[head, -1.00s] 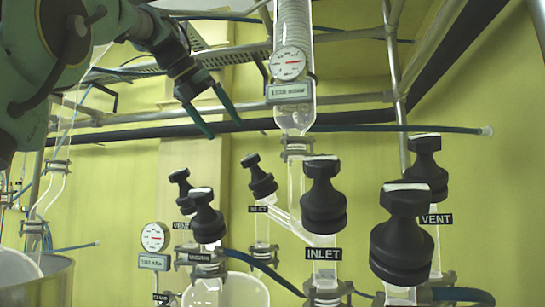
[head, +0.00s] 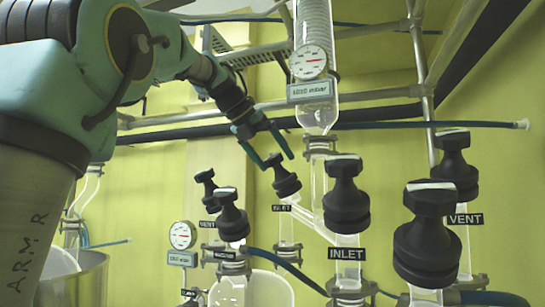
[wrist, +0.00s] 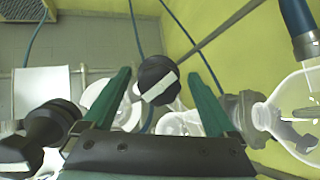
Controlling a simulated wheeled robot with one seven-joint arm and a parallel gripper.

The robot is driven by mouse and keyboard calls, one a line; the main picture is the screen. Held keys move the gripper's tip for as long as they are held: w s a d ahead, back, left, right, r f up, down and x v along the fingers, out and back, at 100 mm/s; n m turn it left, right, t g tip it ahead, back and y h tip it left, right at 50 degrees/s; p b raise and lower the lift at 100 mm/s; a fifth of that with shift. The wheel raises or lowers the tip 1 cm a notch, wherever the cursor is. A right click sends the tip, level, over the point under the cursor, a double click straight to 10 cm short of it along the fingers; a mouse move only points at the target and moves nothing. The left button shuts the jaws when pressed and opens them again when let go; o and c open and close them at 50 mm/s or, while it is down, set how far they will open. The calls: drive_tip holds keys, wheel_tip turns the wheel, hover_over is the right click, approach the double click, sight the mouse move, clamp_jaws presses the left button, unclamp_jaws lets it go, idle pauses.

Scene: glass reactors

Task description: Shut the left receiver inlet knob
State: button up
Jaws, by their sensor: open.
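The left receiver inlet knob (head: 285,178) is black and sits above a small INLET label (head: 282,208), behind the nearer knobs. My gripper (head: 278,163) is open, with its green fingers at the top of this knob. In the wrist view, a black knob with a white bar on its top (wrist: 158,80) appears between my two open fingers (wrist: 155,68). A gap shows on each side of it. I cannot tell how deep the fingers reach around it.
A vent knob (head: 206,190) and another black knob (head: 230,214) stand to the left. A larger INLET knob (head: 346,195) and two more knobs (head: 427,230) stand nearer at right. A glass column with a gauge (head: 309,63) and a dark horizontal pipe (head: 400,125) are close by.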

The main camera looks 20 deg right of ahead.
drive_tip(key=c, duration=1.4)
